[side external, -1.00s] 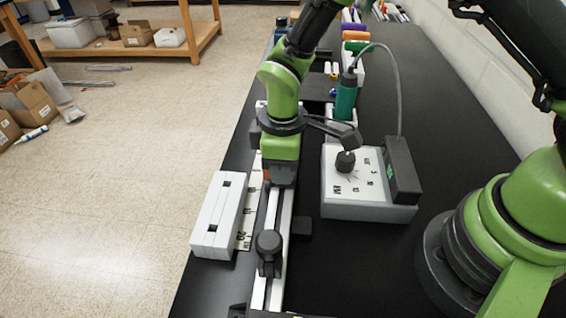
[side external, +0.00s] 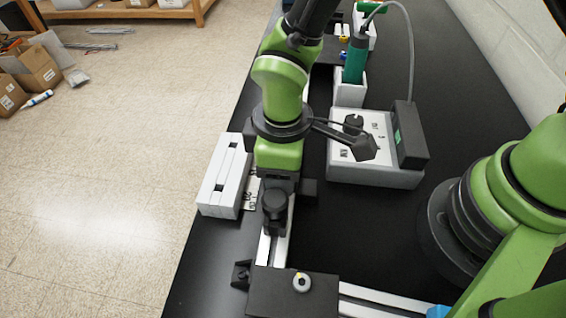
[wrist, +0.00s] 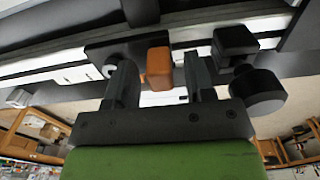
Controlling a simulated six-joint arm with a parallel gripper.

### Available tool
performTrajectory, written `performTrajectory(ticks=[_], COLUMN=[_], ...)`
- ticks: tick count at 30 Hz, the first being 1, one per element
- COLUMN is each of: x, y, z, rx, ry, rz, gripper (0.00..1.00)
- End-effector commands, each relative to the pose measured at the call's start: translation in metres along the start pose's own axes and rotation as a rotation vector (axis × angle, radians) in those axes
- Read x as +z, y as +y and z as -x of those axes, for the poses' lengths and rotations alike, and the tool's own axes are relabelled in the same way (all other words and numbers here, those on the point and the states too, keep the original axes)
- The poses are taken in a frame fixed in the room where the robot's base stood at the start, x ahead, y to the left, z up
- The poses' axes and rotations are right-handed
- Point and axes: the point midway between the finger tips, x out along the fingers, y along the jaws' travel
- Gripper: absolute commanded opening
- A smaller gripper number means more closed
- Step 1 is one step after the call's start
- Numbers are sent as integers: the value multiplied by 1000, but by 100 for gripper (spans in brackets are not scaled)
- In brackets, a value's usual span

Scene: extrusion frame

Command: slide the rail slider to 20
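The rail (side external: 264,248) runs toward the camera along the bench's left part, with a printed scale (side external: 249,195) on its left. Its figures are too small to read surely. My gripper (side external: 280,190) is pointing down over the rail beside the scale's near end. In the wrist view, my gripper (wrist: 160,75) is open, with one finger each side of an orange block (wrist: 158,68), seemingly the slider's handle. Gaps show between block and fingers. The block is hidden in the side view. A black knob (side external: 274,202) stands on the rail just nearer the camera; it also shows in the wrist view (wrist: 257,92).
A white slotted block (side external: 224,175) lies left of the scale. A grey dial box (side external: 370,175) with a black display unit (side external: 410,135) stands right of the rail. A dark plate (side external: 292,292) with a round fitting sits in front. Bare black bench lies between rail and arm base.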

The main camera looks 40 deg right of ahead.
Motion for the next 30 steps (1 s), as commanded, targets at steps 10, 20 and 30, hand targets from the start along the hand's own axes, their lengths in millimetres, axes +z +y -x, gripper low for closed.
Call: performTrajectory(ticks=[10, 20, 30], x=[-1, -1, 0], y=[0, 0, 0], z=[17, 80, 100], rx=[0, 0, 0], ry=[3, 5, 0], rz=[-1, -1, 0], gripper=[49, 49, 49])
